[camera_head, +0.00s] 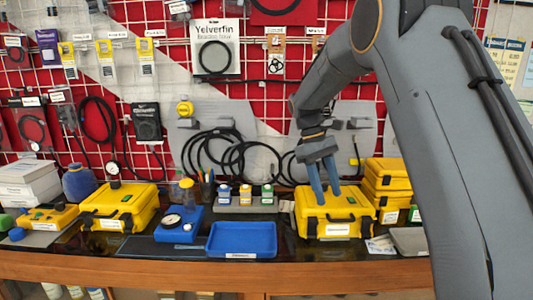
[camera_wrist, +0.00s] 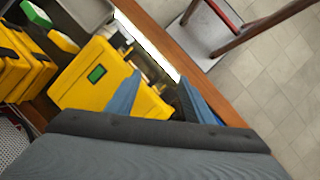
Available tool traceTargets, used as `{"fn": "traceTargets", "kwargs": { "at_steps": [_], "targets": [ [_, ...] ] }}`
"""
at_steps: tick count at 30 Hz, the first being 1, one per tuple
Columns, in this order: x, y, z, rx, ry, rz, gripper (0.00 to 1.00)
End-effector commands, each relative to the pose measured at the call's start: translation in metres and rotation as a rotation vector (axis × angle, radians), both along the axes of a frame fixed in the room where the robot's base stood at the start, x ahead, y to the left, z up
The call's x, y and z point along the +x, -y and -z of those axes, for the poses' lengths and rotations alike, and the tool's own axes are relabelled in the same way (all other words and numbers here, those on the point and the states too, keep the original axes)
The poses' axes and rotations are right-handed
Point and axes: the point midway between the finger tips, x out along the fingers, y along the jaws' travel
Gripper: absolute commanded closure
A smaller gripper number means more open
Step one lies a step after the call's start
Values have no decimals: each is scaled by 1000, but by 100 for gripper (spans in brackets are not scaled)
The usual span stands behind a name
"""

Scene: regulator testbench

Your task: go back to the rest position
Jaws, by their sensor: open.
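My gripper (camera_head: 322,182) is open, with two blue fingers pointing down at a closed yellow case (camera_head: 335,217) on the bench. In the head view the fingers overlap the top of the case; I cannot tell whether they touch it. In the wrist view the gripper (camera_wrist: 163,98) shows both fingers spread apart, one over the yellow case (camera_wrist: 92,78) and the other near the bench edge. My arm hides the right part of the bench in the head view.
A blue tray (camera_head: 242,238), a blue gauge unit (camera_head: 180,223) and another yellow case (camera_head: 120,205) stand to the left. Stacked yellow cases (camera_head: 388,183) stand close on the right. A red wall grid with hanging hoses (camera_head: 232,158) is behind. The bench's wooden front edge (camera_head: 200,272) is clear.

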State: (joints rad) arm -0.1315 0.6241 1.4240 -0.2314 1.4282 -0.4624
Motion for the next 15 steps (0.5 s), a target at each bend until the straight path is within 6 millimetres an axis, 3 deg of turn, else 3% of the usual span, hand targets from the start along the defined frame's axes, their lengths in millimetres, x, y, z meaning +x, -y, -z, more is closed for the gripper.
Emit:
{"fn": "traceTargets", "kwargs": {
  "at_steps": [8, 15],
  "targets": [
    [-53, 7, 22, 58, 118, 125, 53],
    [-139, 14, 55, 134, 282, 343, 53]
  ]
}}
